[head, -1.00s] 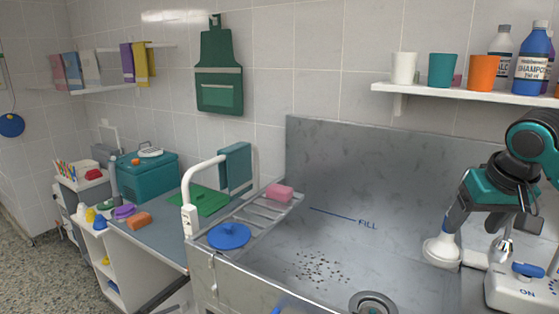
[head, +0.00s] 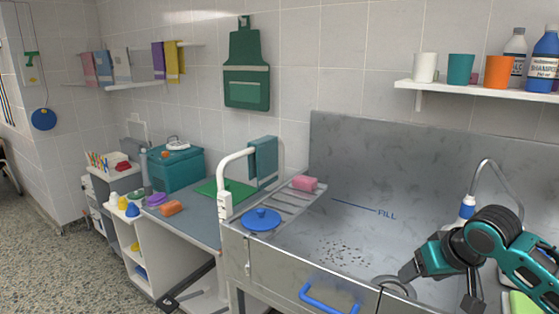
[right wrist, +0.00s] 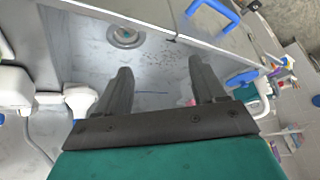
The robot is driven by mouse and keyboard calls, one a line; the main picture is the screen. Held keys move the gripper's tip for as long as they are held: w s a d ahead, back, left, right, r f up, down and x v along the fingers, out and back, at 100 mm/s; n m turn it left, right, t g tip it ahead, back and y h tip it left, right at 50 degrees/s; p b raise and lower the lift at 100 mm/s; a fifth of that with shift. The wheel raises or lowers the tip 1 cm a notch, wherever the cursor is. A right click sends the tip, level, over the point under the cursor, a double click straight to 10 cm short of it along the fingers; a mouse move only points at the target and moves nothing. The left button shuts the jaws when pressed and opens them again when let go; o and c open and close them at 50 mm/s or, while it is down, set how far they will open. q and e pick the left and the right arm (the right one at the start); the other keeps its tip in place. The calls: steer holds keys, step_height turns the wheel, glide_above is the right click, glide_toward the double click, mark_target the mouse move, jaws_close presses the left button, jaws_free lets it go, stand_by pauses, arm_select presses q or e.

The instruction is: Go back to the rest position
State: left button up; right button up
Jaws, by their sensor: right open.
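My right gripper (head: 436,287) is low at the right of the head view, over the front right part of the steel sink (head: 345,205). In the right wrist view its two dark fingers (right wrist: 160,68) stand wide apart with nothing between them. The sink floor and the round drain (right wrist: 124,37) show beyond the fingers. A white and blue sprayer (head: 467,207) with a looped hose stands behind my right arm, apart from the gripper. My arm hides part of the sink's right side. My left gripper is not in view.
A blue handle (head: 328,298) sticks out from the sink front. A rack with a blue lid (head: 262,219) and a pink sponge (head: 304,183) spans the sink's left end. A shelf (head: 480,92) with cups and bottles hangs above. Open floor (head: 60,240) lies at the left.

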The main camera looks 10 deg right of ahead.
steer(key=s+a+f+n+t+y, duration=0.1)
steer(key=s+a+f, duration=0.2)
steer(key=a+f, duration=0.35)
steer(key=s+a+f+n+t+y, duration=0.1)
steer(key=s+a+f, duration=0.25)
steer(key=f, duration=0.55)
steer(key=s+a+f+n+t, duration=0.1)
steer(key=s+a+f, duration=0.5)
steer(key=s, duration=0.6)
steer(key=shift+s+f+t+h, duration=0.2)
steer(key=shift+t+h, duration=0.1)
steer(key=shift+t, duration=0.5)
